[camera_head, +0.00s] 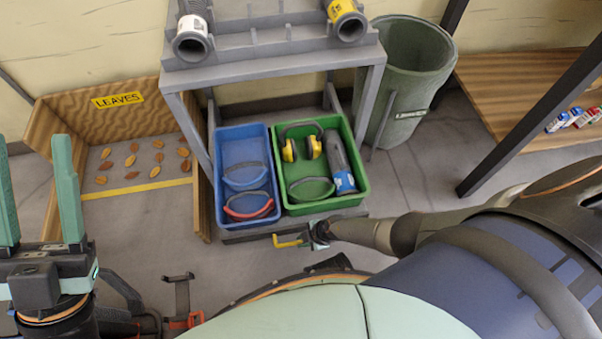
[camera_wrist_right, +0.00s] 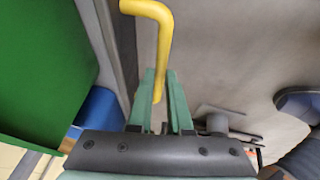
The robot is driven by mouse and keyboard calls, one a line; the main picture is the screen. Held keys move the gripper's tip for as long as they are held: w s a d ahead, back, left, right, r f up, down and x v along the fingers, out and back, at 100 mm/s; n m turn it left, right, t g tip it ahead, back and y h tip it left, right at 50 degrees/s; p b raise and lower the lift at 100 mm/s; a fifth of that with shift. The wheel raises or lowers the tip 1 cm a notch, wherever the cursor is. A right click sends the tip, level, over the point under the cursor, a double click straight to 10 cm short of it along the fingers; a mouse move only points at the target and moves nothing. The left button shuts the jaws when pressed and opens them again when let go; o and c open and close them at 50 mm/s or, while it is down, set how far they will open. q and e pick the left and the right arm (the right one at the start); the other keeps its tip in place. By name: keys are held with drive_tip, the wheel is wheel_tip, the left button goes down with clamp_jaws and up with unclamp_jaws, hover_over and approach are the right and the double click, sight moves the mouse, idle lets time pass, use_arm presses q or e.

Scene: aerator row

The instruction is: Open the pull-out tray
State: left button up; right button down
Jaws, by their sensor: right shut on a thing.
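The grey pull-out tray (camera_head: 240,238) sits low in the grey stand and carries a blue bin (camera_head: 264,180) and a green bin (camera_head: 361,184). Both bins show in front of the stand's top. A yellow handle (camera_head: 287,243) is at the tray's front edge. My right gripper (camera_head: 312,236) is shut on the handle. In the right wrist view the yellow handle (camera_wrist_right: 161,40) runs down between the fingers of my right gripper (camera_wrist_right: 160,82), beside the green bin (camera_wrist_right: 45,60). My left gripper (camera_head: 37,180) is open and empty, fingers apart, at the left.
A wooden leaves bay (camera_head: 95,105) is at the left. A green barrel (camera_head: 405,70) and a dark post (camera_head: 530,110) are at the right.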

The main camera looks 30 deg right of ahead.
drive_tip(key=shift+s, duration=0.35)
drive_tip(key=c, duration=0.8)
unclamp_jaws()
drive_tip(key=shift+c, duration=0.2)
drive_tip(key=shift+a, duration=0.1)
